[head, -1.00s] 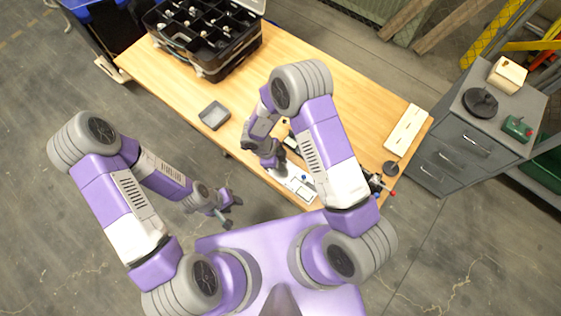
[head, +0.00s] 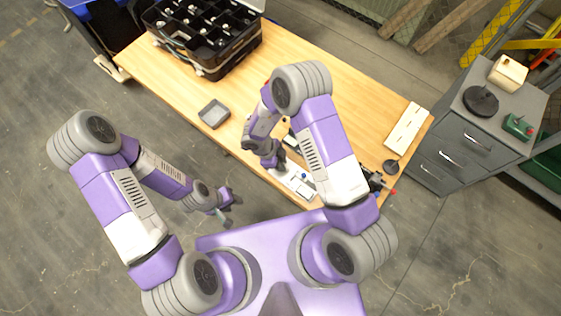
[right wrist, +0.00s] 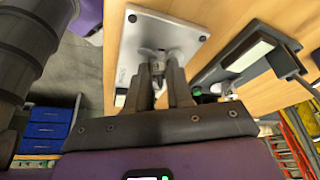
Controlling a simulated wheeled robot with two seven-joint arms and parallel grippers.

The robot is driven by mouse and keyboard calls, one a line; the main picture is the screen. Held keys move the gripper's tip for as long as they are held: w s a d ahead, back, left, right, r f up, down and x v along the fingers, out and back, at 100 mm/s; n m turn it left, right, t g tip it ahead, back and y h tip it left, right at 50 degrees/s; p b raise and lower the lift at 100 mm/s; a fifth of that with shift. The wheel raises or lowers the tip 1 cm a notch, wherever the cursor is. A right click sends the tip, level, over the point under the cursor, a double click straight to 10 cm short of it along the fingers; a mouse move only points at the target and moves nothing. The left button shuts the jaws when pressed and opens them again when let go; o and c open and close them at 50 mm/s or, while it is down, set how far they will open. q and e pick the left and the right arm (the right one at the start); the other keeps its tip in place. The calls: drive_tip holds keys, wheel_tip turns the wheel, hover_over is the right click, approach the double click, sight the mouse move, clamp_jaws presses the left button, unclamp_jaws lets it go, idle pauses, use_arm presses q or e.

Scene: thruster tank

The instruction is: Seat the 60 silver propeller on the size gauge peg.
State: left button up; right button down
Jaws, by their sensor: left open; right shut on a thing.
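My right gripper (head: 272,160) is over the front part of the wooden table, at the left end of a pale plate (head: 295,183). In the right wrist view, its fingers (right wrist: 156,85) are shut on a small shiny silver propeller (right wrist: 153,57). The propeller is in front of the pale plate (right wrist: 180,32), which has dark dots near its corners. The gauge peg is not clearly visible, and I cannot tell whether the propeller touches it. My left gripper (head: 227,209) is open and empty, out past the table's front edge.
A grey tray (head: 214,114) and a black compartment case (head: 204,38) stand to the left on the table. A grey drawer cabinet (head: 465,150) stands beyond.

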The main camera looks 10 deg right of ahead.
drive_tip(key=c, duration=0.9)
unclamp_jaws()
drive_tip(key=p+v, duration=0.2)
drive_tip(key=v, duration=0.1)
drive_tip(key=p+v, duration=0.2)
drive_tip(key=v, duration=0.2)
drive_tip(key=d+p+v, duration=0.1)
drive_tip(key=v, duration=0.3)
drive_tip(key=shift+s+r+p, duration=0.25)
drive_tip(key=shift+r+p, duration=0.15)
